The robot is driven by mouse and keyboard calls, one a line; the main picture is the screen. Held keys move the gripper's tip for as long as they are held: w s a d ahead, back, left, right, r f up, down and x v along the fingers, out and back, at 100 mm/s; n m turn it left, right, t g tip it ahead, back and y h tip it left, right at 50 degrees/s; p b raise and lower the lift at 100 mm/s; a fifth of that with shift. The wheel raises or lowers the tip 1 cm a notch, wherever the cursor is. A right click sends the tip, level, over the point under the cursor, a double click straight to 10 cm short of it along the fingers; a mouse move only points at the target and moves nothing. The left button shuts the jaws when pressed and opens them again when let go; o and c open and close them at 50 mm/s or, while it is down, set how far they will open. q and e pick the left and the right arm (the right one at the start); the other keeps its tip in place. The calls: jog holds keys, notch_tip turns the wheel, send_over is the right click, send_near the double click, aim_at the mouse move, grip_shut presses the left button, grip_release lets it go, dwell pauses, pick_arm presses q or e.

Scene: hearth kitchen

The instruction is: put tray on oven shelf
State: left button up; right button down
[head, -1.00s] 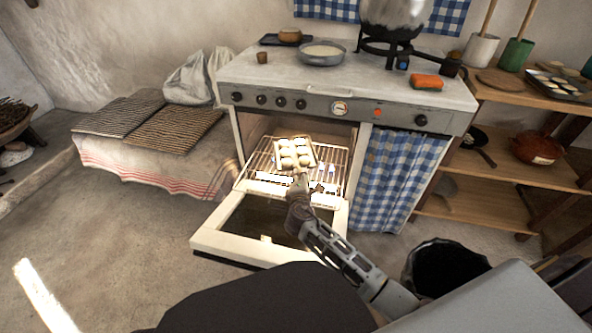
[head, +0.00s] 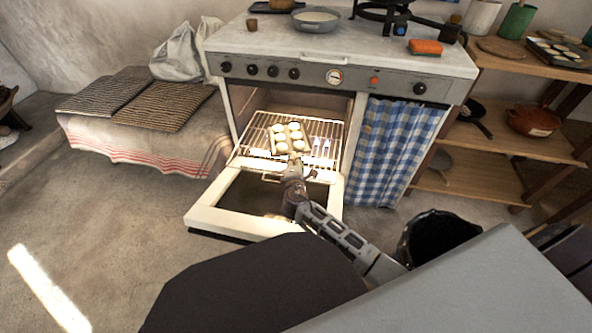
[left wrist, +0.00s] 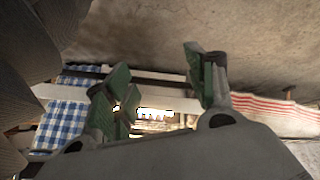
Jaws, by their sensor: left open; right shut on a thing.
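The tray (head: 291,152) is small and carries several pale buns. In the head view it is over the wire oven shelf (head: 262,138), inside the open oven mouth. I cannot tell if it rests on the shelf or hangs just above it. My right gripper (head: 294,164) is shut on the tray's near edge, and its arm reaches in over the lowered oven door (head: 215,215). My left gripper (left wrist: 162,88) is open and empty in the left wrist view, with green-padded fingers apart. It is not seen in the head view.
The stove top (head: 370,48) above the oven holds a pan (head: 318,20) and an orange sponge (head: 425,47). A blue checked curtain (head: 395,150) hangs right of the oven. A cloth-draped bench (head: 150,150) stands at left. Wooden shelves (head: 500,185) stand at right.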

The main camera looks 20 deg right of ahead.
jog(key=shift+f+b, duration=0.35)
jog(key=shift+f, duration=0.15)
pick_arm(q)
jog(key=f, duration=0.2)
jog(key=f+b, duration=0.1)
jog(key=shift+d+t, duration=0.25)
jog(key=shift+t, duration=0.05)
pick_arm(e)
notch_tip(320, 180, down, 2)
jog(key=shift+f, duration=0.25)
jog(key=c, duration=1.3)
grip_release()
jog(key=shift+s, duration=0.15)
